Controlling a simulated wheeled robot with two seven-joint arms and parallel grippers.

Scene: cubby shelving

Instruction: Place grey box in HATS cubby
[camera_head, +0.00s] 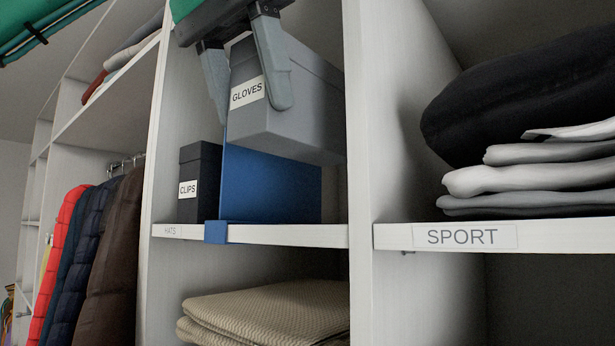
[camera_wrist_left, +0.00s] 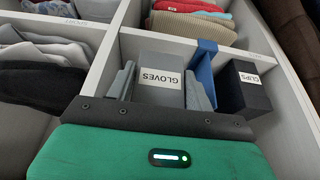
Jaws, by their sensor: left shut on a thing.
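The grey box (camera_head: 310,110) with a GLOVES label is held in the air at the mouth of the HATS cubby (camera_head: 290,236), above its shelf board. My left gripper (camera_head: 250,90) comes from above with a finger on either side of the box's label end, shut on it. In the left wrist view the grey box (camera_wrist_left: 160,80) sits between the two fingers (camera_wrist_left: 158,90). The box's underside appears clear of the shelf and hides the upper part of a blue divider behind it. My right gripper is not in view.
A blue bookend-like divider (camera_head: 268,185) is hooked on the shelf edge. A dark CLIPS box (camera_head: 200,182) stands left of it. The white upright (camera_head: 360,180) borders the cubby at right, with the SPORT cubby (camera_head: 550,234) beyond. Folded beige cloth (camera_head: 270,312) lies below.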

